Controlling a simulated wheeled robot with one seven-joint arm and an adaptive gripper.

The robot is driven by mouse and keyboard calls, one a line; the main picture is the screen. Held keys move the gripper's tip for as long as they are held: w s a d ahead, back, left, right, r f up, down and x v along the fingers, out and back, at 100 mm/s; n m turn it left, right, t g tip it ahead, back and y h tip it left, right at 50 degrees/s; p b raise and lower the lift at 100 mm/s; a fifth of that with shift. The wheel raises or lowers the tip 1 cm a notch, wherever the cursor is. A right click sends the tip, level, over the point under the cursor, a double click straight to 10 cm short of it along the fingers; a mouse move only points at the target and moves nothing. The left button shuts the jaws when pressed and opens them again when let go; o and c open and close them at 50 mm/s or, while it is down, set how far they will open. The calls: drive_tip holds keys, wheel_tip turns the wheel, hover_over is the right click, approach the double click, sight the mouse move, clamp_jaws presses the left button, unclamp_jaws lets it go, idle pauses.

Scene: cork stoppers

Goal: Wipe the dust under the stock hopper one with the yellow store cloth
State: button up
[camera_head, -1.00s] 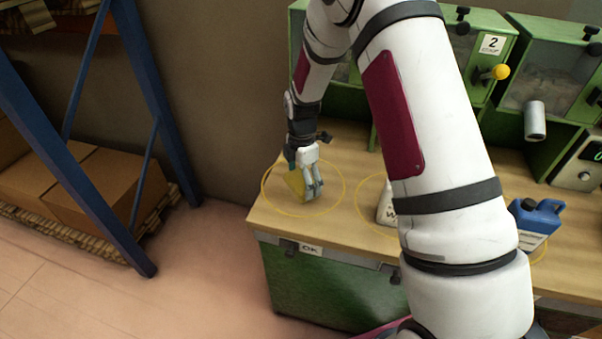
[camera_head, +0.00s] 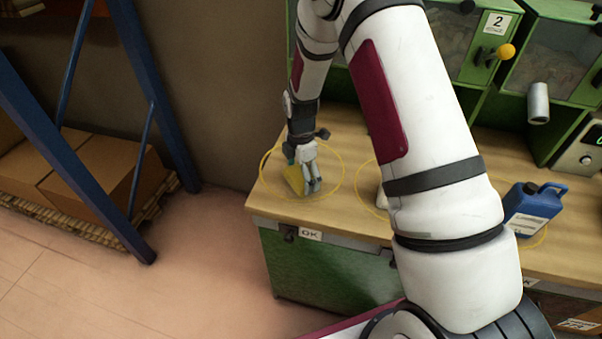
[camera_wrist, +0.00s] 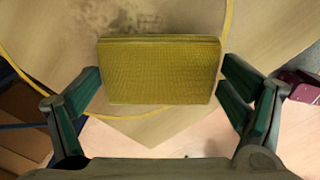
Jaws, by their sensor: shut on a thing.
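The yellow cloth (camera_wrist: 160,72) is a folded, block-like pad between my gripper's fingers (camera_wrist: 160,92). In the head view, the cloth (camera_head: 293,180) and my gripper (camera_head: 307,178) are low over the left end of the wooden bench (camera_head: 370,222), inside a thin yellow ring (camera_head: 342,180). I cannot tell whether the cloth touches the bench. Dark dust (camera_wrist: 125,15) lies on the bench just beyond the cloth in the wrist view. My arm hides most of the leftmost green hopper; its number is not visible.
Hopper 2 (camera_head: 495,24) has a yellow-knobbed lever (camera_head: 506,52). A blue jug (camera_head: 533,208) stands on the bench at right. A white object (camera_head: 382,200) is mostly hidden behind my arm. Blue racking (camera_head: 150,100) with cartons stands at left. Floor is clear between.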

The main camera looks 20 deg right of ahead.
drive_tip(key=shift+f+b, duration=0.3)
drive_tip(key=shift+f, duration=0.7)
idle(0.3)
drive_tip(key=shift+w, duration=0.1)
drive_tip(key=shift+w+d+r+b, duration=0.1)
drive_tip(key=shift+w+d+b, duration=0.5)
drive_tip(key=shift+w, duration=0.2)
drive_tip(key=shift+w+d+b, duration=0.5)
drive_tip(key=shift+w+b, duration=0.1)
drive_tip(key=shift+w, duration=0.2)
drive_tip(key=shift+w+d+f+b, duration=0.1)
drive_tip(key=shift+w+d+b, duration=0.35)
drive_tip(key=shift+w+b, duration=0.15)
drive_tip(key=shift+w+d+f+b, duration=0.1)
drive_tip(key=shift+w+d+b, duration=0.35)
drive_tip(key=shift+w, duration=0.25)
drive_tip(key=shift+w+d+r+b, duration=0.1)
drive_tip(key=shift+w+d+b, duration=0.55)
drive_tip(key=shift+w, duration=0.2)
drive_tip(key=shift+w+d+b, duration=0.5)
drive_tip(key=shift+w+b, duration=0.2)
drive_tip(key=shift+w, duration=0.15)
drive_tip(key=shift+s, duration=0.1)
